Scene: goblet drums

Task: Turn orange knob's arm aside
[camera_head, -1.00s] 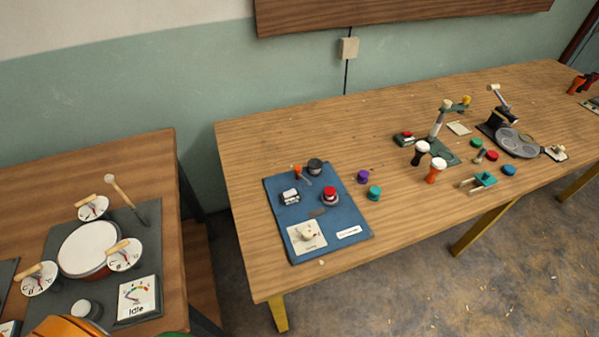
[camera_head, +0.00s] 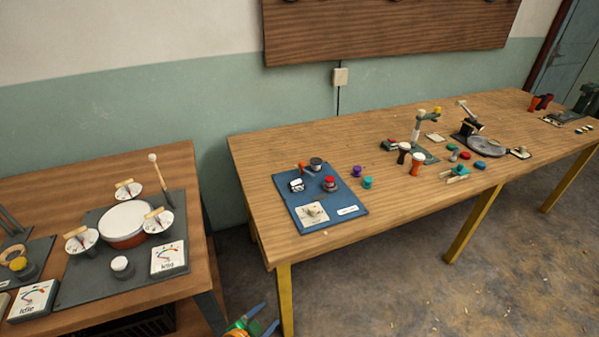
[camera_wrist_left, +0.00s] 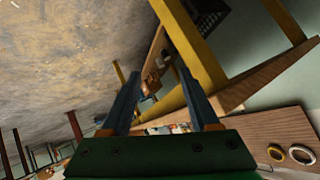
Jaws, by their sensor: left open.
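A small orange knob-like part (camera_head: 303,167) stands at the back of the blue panel (camera_head: 348,197) on the long table, beside a dark round pot (camera_head: 316,163). Its arm is too small to make out clearly. My left gripper (camera_head: 270,314) is at the bottom edge of the head view, below and in front of the long table and well apart from the panel. Its blue fingers are spread and empty. The left wrist view also shows the open gripper (camera_wrist_left: 160,76), with the floor and yellow table legs beyond. My right gripper is not in view.
The long table (camera_head: 250,150) also carries a purple piece (camera_head: 355,171), a teal piece (camera_head: 367,183) and goblet drums (camera_head: 415,164) farther right. A second table on the left holds a drum (camera_head: 126,222) with dials. A yellow leg (camera_head: 285,298) stands near my gripper.

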